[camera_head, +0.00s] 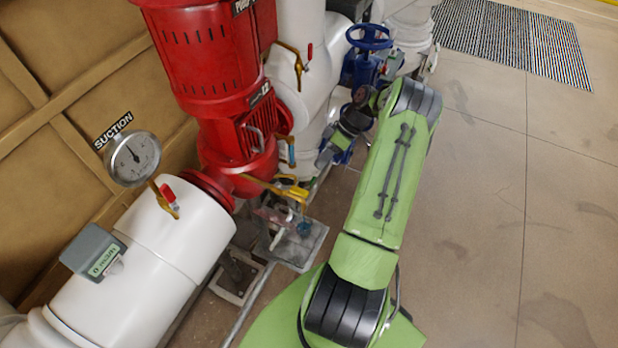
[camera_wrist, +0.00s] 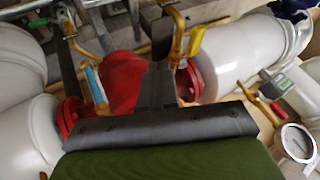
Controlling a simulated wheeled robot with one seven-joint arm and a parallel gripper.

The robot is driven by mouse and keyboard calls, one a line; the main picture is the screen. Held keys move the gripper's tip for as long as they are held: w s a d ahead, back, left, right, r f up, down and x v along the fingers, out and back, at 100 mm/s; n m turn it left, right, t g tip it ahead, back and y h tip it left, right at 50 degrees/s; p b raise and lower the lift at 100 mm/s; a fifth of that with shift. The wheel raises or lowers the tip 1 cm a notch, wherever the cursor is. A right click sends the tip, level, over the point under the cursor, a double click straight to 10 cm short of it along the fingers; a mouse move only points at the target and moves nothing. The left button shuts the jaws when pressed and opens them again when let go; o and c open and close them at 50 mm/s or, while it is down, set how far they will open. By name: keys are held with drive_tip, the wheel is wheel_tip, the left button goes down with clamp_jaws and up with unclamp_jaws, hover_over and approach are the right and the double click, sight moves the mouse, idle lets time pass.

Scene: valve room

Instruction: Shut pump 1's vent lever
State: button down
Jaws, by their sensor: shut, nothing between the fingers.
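The red pump (camera_head: 223,125) stands at the upper middle of the head view, its name plate cut off and only partly readable. A yellow-handled lever (camera_head: 292,190) is on a brass pipe at its base. A lever with a light blue handle (camera_head: 291,153) sits just above it, close to my gripper (camera_head: 324,158). In the wrist view my gripper (camera_wrist: 162,42) is shut and empty, with the yellow lever (camera_wrist: 196,42) just right of the fingers and the blue-handled lever (camera_wrist: 95,83) to their left. I cannot read which lever is the vent.
A suction gauge (camera_head: 133,158) and a red-handled lever (camera_head: 168,192) are on the white pipe (camera_head: 185,225) at left. Another red-handled lever (camera_head: 309,52) and a blue handwheel (camera_head: 368,37) are behind the pump. A grey drain box (camera_head: 303,250) is below. Open floor lies right.

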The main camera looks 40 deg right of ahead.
sight(291, 189)
drive_tip(key=a+f+p, duration=0.1)
drive_tip(key=a+f, duration=0.2)
drive_tip(key=a, duration=0.3)
drive_tip(key=shift+s+p, duration=0.3)
drive_tip(key=shift+p, duration=0.05)
